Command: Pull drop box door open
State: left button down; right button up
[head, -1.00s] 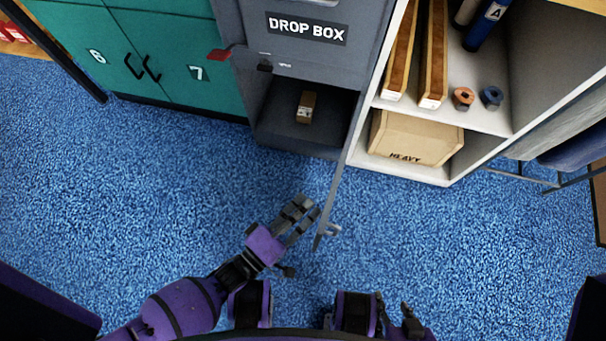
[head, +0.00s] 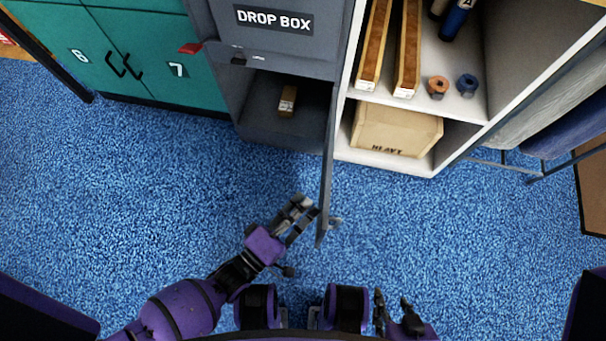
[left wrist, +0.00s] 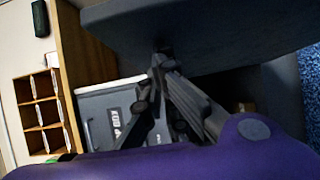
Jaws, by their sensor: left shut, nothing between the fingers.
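The grey drop box (head: 285,52) stands at the top middle of the head view. A small brown carton (head: 287,101) lies inside the open compartment. My left gripper (head: 305,209) is shut and empty, just left of the door's free end; whether it touches the door I cannot tell. In the left wrist view the dark door panel (left wrist: 200,35) fills the top, close to the fingers. My right gripper (head: 392,312) is low, away from the door; its fingers look apart.
A white shelf unit (head: 400,165) with a box marked HEAVY (head: 395,130) stands at the right. The blue carpet (head: 120,200) is clear.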

pick_arm(q)
jog(key=shift+r, duration=0.1)
notch_tip(320, 180, up, 10)
dwell(0.7)
